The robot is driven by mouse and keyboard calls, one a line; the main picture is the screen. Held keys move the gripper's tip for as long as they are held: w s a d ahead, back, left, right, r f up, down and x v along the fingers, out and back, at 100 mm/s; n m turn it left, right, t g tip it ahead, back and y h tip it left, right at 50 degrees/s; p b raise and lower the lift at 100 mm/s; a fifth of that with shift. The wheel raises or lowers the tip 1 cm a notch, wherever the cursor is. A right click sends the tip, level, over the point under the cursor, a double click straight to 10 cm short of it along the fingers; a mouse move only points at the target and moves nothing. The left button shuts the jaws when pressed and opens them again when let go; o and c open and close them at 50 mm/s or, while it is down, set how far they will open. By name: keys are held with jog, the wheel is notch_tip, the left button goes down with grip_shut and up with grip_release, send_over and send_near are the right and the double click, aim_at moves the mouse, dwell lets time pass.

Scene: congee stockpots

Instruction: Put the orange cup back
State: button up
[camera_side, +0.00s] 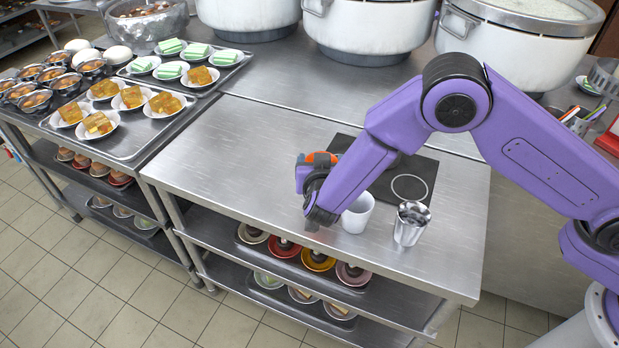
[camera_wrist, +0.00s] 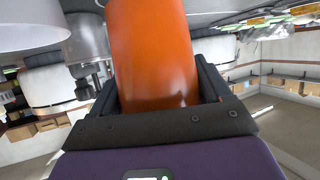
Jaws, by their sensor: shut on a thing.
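The orange cup (camera_wrist: 152,50) is between the two fingers of my gripper (camera_wrist: 157,82) in the wrist view, and the gripper is shut on it. In the side view only a small orange part of the cup (camera_side: 322,157) shows, the rest hidden behind my gripper (camera_side: 312,176). It is over the steel counter, left of the dark mat (camera_side: 345,143); I cannot tell whether it touches the counter. The mat bears a white ring outline (camera_side: 410,188), which is empty. My arm covers part of the mat.
A white cup (camera_side: 357,214) stands close to the right of my gripper, with a metal cup (camera_side: 411,224) beside it. Large white pots (camera_side: 370,28) stand behind. Trays of dishes (camera_side: 125,150) are at the left. The counter's left part (camera_side: 230,150) is clear.

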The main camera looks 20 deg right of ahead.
jog(key=shift+w+a+f, duration=0.25)
jog(key=shift+w+f, duration=0.2)
jog(key=shift+f, duration=0.7)
jog(key=shift+w+a+f, duration=0.3)
jog(key=shift+w+f, duration=0.2)
jog(key=shift+f, duration=0.6)
jog(key=shift+w+a+f, duration=0.25)
jog(key=shift+w+f, duration=0.2)
jog(key=shift+f, duration=0.7)
jog(key=shift+f, duration=0.15)
jog(key=o, duration=1.2)
jog(key=shift+c, duration=0.2)
jog(key=shift+r, duration=0.2)
jog(key=v, duration=1.2)
jog(key=shift+a, duration=0.1)
